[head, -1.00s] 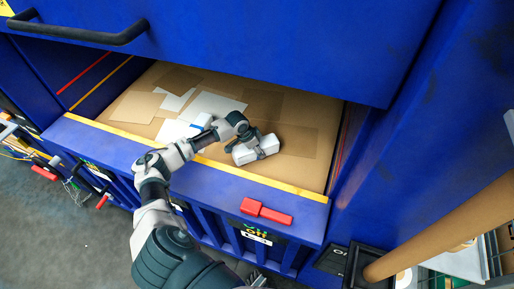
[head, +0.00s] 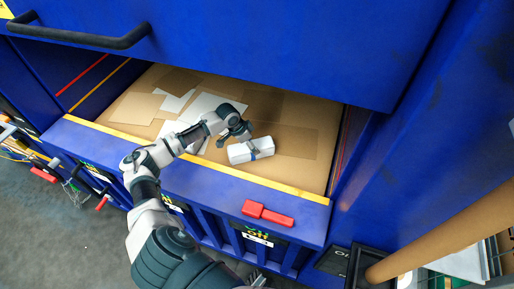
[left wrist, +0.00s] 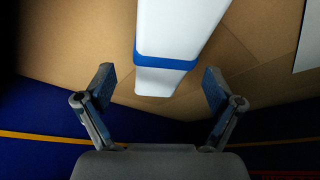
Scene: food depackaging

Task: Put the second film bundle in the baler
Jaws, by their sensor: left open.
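A white film bundle (head: 240,153) with a blue band lies on the brown cardboard inside the blue baler (head: 265,200), near its front edge. In the left wrist view the bundle (left wrist: 180,28) lies between my two fingers in the picture, with a gap on each side. My left gripper (head: 249,143) is open, just over the bundle in the head view; the fingers (left wrist: 158,78) touch nothing that I can see. My right gripper is not in view.
White sheets (head: 173,103) lie on the cardboard (head: 300,115) behind my left arm. A yellow-striped front sill (head: 270,186) and a raised blue door (head: 260,45) bound the opening. A red handle (head: 267,213) is on the front. A brown roll (head: 450,230) stands at right.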

